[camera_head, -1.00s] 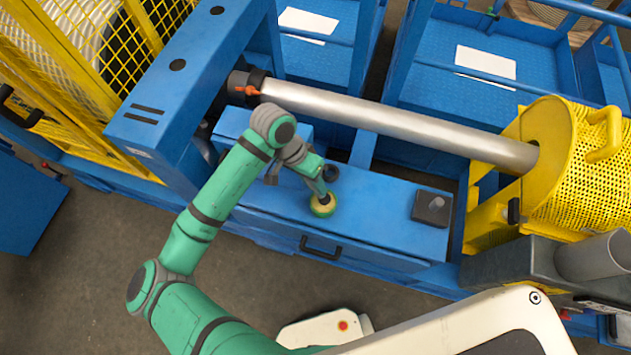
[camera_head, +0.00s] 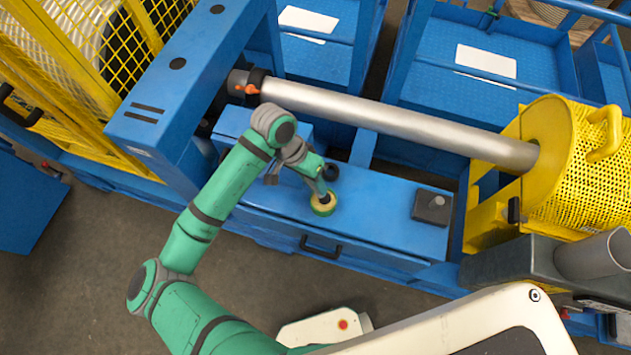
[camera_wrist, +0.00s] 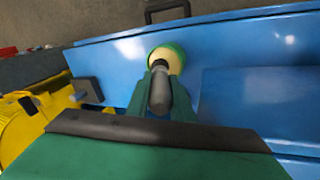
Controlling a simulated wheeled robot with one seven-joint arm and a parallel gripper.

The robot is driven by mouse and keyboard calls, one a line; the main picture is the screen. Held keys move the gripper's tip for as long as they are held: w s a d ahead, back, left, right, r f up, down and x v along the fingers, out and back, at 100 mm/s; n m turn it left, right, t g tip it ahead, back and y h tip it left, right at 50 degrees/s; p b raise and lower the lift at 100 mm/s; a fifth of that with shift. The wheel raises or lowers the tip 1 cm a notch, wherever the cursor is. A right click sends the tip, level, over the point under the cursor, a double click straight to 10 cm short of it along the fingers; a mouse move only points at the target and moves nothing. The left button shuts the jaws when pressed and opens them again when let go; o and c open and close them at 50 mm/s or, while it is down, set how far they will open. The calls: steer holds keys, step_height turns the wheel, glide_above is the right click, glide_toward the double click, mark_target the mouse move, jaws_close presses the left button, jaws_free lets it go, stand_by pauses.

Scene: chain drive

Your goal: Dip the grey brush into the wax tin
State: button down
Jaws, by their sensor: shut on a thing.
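The wax tin (camera_head: 323,204) is a round container, green outside and pale yellow inside, standing on the blue bench top. It also shows in the wrist view (camera_wrist: 171,54). My gripper (camera_head: 324,194) is just above the tin, pointing down. In the wrist view my gripper (camera_wrist: 160,100) is shut on the grey brush (camera_wrist: 160,90), a dark grey handle between the green fingers. The brush's lower end overlaps the tin's pale inside; how deep it reaches is hidden.
A dark block with a peg (camera_head: 432,206) stands on the bench (camera_head: 385,215) to the right. A long steel shaft (camera_head: 400,125) crosses behind, ending at a yellow mesh guard (camera_head: 585,160).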

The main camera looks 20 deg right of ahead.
steer(key=shift+f, duration=0.5)
stand_by(1.3)
steer(key=shift+r, duration=3.55)
